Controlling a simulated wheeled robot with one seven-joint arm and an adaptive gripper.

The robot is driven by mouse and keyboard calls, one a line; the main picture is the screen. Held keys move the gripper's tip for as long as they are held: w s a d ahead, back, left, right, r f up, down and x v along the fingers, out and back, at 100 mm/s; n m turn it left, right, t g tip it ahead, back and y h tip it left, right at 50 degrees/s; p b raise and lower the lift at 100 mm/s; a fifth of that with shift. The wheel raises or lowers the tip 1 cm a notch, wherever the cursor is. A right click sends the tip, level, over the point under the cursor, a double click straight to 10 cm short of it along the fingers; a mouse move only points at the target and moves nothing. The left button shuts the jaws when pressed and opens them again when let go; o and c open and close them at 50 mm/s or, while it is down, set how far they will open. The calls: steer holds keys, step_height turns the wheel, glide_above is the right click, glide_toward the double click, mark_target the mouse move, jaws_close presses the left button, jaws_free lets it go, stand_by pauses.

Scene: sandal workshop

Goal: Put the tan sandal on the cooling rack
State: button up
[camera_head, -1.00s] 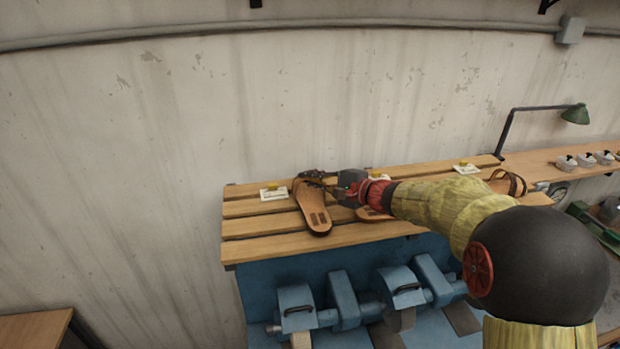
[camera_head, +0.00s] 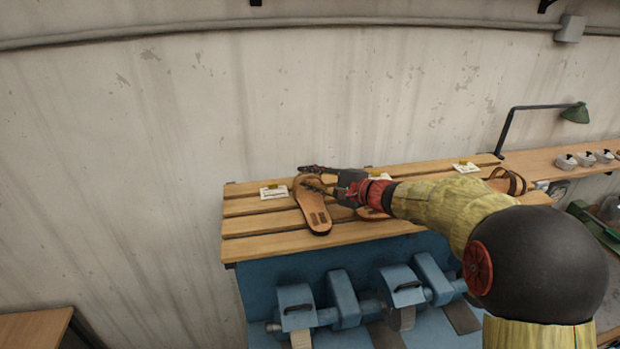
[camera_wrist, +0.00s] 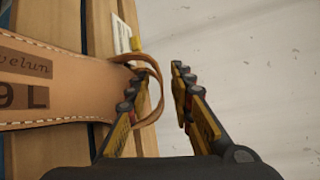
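The tan sandal (camera_head: 313,208) lies flat on the wooden slatted rack (camera_head: 262,245), sole up to view and toe end towards the front edge. In the wrist view the tan sandal (camera_wrist: 60,75) shows dark stamped lettering, and its thin strap loops out close to one finger. I cannot tell whether strap and finger touch. My gripper (camera_head: 316,179) is at the sandal's back end by the straps.
Another sandal (camera_head: 370,213) is partly hidden behind my arm, and a strapped sandal (camera_head: 507,182) lies at the rack's right end. Label cards (camera_head: 273,193) sit along the back. The wall (camera_head: 150,150) is close behind. Blue machines (camera_head: 341,300) stand below.

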steer(key=shift+r, duration=0.15)
steer(key=b+v, duration=0.1)
steer(key=v, duration=1.1)
steer(key=shift+b, duration=0.3)
steer(key=s+a+f+n+g+h, duration=0.2)
steer(key=s+n+g, duration=0.1)
steer(key=s, duration=0.8)
steer(key=s+a+f+n+g+h, duration=0.15)
steer(key=s+n, duration=0.25)
steer(key=s, duration=0.6)
steer(key=s+d+f+n+h, duration=0.2)
steer(key=s+d+h, duration=0.2)
steer(key=s+d, duration=0.2)
steer(key=s+d+f+n+h, duration=0.1)
steer(key=s+d+h, duration=0.3)
steer(key=s, duration=0.5)
steer(key=d+n, duration=0.1)
steer(key=d, duration=0.1)
steer(key=shift+s+d+f+n+h, duration=0.3)
steer(key=shift+f+n+h, duration=0.05)
steer(key=shift+f+n, duration=0.05)
steer(key=shift+f, duration=0.1)
